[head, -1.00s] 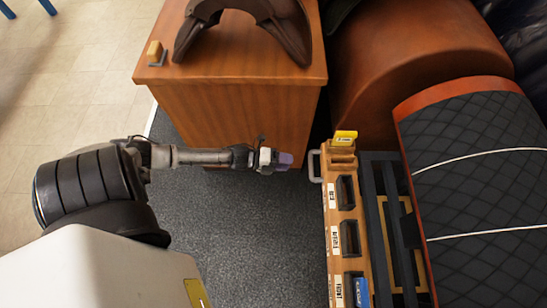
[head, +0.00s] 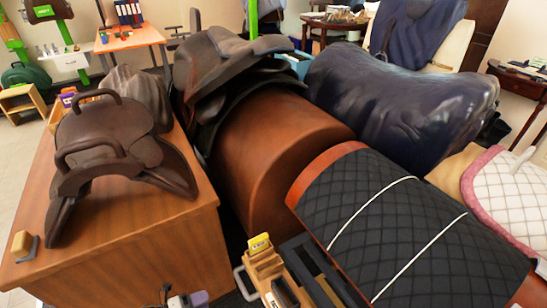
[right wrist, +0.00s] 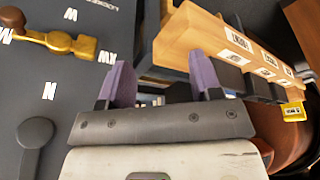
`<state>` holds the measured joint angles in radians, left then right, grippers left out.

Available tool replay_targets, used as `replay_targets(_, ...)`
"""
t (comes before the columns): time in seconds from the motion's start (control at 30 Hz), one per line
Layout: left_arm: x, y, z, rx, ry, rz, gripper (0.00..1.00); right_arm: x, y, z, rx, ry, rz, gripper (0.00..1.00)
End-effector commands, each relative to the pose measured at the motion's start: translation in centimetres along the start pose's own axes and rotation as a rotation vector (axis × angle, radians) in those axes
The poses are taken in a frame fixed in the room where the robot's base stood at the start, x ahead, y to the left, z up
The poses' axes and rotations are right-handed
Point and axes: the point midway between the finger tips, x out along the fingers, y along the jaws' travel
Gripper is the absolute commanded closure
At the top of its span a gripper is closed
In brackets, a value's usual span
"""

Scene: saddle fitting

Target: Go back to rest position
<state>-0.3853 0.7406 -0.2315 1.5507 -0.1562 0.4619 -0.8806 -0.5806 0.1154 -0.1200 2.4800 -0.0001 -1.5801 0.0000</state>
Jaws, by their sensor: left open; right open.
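My left gripper (head: 183,300) shows only in part at the bottom edge of the head view, with purple fingertips in front of the wooden cabinet (head: 130,265). Nothing is seen held in it. My right gripper (right wrist: 163,82) shows in the right wrist view with its two purple fingers spread apart and nothing between them. Beyond its fingers is a wooden rack with white labels (right wrist: 215,45). My right arm does not show in the head view.
A brown saddle (head: 115,150) sits on the cabinet. A black quilted pad (head: 390,215) covers a stand at right. The slotted wooden rack with a yellow tag (head: 259,245) is at bottom centre. A grey lettered board with a brass piece (right wrist: 70,42) lies beside my right gripper.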

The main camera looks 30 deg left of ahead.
Motion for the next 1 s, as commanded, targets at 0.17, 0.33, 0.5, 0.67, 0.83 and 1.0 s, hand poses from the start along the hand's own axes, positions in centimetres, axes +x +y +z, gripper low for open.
replay_targets(0.17,0.0,0.0,0.0,-0.009,0.0,0.0,0.57,0.0,0.1,0.0,-0.005,-0.001,0.004,0.41)
replay_targets(0.33,-0.1,1.3,1.1,-0.143,-0.074,0.077,0.57,0.0,0.3,0.1,-0.009,-0.001,0.007,0.41)
replay_targets(0.5,-1.2,4.9,4.2,-0.342,-0.332,0.28,0.57,0.0,0.3,0.0,-0.009,-0.001,0.007,0.41)
replay_targets(0.67,-2.4,5.5,5.5,-0.519,-0.594,0.408,0.57,0.0,0.2,0.0,-0.007,-0.001,0.006,0.41)
replay_targets(0.83,-3.5,4.1,4.7,-0.699,-0.856,0.482,0.57,0.0,0.1,0.0,-0.004,0.0,0.003,0.41)
replay_targets(1.0,-4.5,1.0,0.6,-0.907,-1.073,0.526,0.57,-0.6,0.0,-0.2,0.0,0.0,0.0,0.41)
